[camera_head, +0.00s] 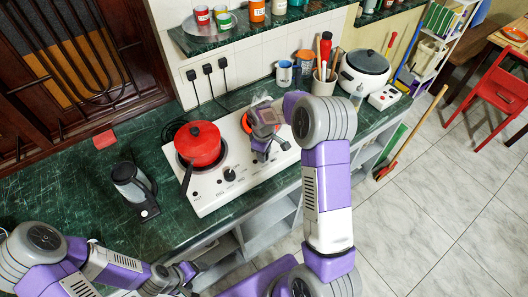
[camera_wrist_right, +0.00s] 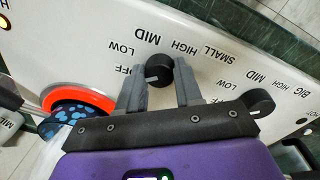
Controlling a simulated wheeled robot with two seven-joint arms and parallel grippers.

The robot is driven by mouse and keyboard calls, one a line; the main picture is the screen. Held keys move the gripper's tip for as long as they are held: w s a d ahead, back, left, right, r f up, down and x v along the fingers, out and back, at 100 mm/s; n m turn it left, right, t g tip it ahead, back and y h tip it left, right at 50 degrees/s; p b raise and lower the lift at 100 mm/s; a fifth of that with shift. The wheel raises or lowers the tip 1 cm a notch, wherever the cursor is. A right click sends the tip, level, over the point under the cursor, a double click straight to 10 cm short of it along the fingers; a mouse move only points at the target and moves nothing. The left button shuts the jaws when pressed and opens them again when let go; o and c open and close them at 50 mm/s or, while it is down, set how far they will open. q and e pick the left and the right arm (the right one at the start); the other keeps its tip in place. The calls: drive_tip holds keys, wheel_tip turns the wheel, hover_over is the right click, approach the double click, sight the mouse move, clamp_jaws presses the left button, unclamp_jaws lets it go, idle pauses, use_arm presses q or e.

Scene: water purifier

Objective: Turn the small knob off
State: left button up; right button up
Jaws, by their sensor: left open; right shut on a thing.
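The small knob (camera_wrist_right: 158,70) is black and round, with OFF, LOW, MID, HIGH and SMALL printed around it on the white stove panel (camera_wrist_right: 100,25). In the right wrist view it sits between the two fingers of my right gripper (camera_wrist_right: 159,88), which is shut on it. I cannot tell where its pointer stands. In the head view my right gripper (camera_head: 262,155) is at the front right of the white stove (camera_head: 215,195) and hides this knob. My left gripper (camera_head: 188,272) is open and empty, low at the counter's front edge.
A second black knob (camera_wrist_right: 259,101), marked BIG, is close beside the gripper. A burner ring (camera_wrist_right: 100,98) glows red-orange. A red pot (camera_head: 197,145) stands on the stove's left side. A kettle-like jug (camera_head: 130,182) stands on the green counter (camera_head: 75,195). A white cooker (camera_head: 364,70) is further right.

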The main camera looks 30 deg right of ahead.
drive_tip(key=shift+n, duration=0.4)
drive_tip(key=o, duration=1)
drive_tip(key=shift+o, duration=0.2)
wheel_tip(320, 180, up, 8)
drive_tip(key=shift+s+a+f+p, duration=0.1)
drive_tip(key=shift+a+f+p, duration=0.1)
drive_tip(key=shift+p, duration=0.2)
